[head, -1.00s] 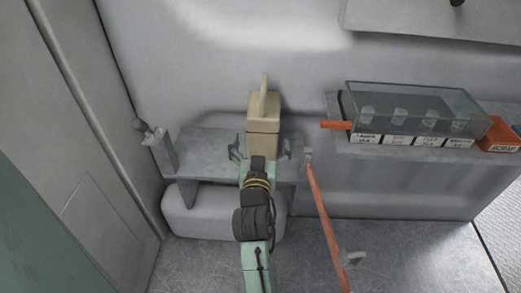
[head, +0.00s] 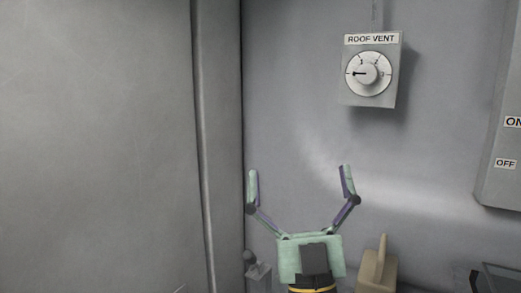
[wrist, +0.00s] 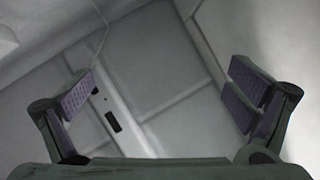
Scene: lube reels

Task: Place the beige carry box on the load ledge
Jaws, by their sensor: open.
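The beige carry box (head: 376,272) shows at the bottom edge of the head view, with its upright handle and upper part visible and its lower part cut off. My gripper (head: 298,185) is raised to the left of the box and above it in the picture, apart from it, with its fingers spread wide and nothing between them. In the wrist view my gripper (wrist: 160,95) is also open and empty, with only pale panels beyond. The load ledge is not visible in either current view.
A roof vent dial (head: 368,73) is on the wall at upper right, with an on/off panel (head: 500,140) at the right edge. A lever post (head: 257,272) stands at the lower left, and a clear case (head: 497,279) shows at the lower right corner. The wall around my gripper looks clear.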

